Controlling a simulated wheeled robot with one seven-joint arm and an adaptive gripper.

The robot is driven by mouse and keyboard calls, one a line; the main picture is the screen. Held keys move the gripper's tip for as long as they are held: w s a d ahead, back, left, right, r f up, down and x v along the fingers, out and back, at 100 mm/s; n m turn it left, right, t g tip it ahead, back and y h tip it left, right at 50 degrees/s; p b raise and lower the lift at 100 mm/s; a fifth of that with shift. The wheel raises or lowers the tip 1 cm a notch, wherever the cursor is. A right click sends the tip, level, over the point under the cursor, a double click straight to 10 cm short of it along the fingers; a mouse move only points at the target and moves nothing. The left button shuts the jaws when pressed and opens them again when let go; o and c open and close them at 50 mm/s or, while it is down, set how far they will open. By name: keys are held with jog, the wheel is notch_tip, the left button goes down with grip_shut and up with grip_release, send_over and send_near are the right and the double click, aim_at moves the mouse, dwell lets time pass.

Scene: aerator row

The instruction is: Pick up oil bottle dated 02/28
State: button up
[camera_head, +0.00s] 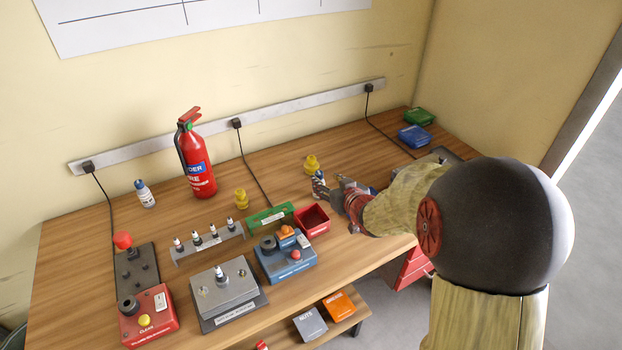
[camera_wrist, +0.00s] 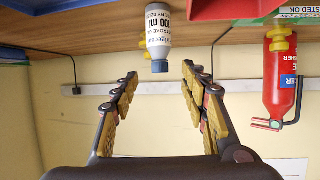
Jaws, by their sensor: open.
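A small white bottle with a dark blue-grey cap (camera_wrist: 158,35) appears upside down in the wrist view, in line with the gap between my fingers. Its label shows "100 ml"; I cannot read a date. My gripper (camera_wrist: 159,76) is open and empty, its fingertips close to the cap end. In the head view my gripper (camera_head: 331,184) is low over the back of the bench, and that bottle is mostly hidden by the fingers. A second white bottle with a blue cap (camera_head: 146,194) stands at the back left, left of the extinguisher; its date is too small to read.
A red fire extinguisher (camera_head: 196,155) stands at the back. Yellow pieces (camera_head: 312,165) (camera_head: 241,199) stand near my gripper and left of it. A red bin (camera_head: 312,220) and a green holder (camera_head: 270,216) lie left of my arm. Black cables hang from the wall rail (camera_head: 300,108).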

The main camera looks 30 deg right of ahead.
aim_at(321, 177)
jog(key=b+x, duration=0.3)
jog(key=x, duration=0.4)
jog(key=shift+c, duration=0.4)
grip_shut()
dwell(0.3)
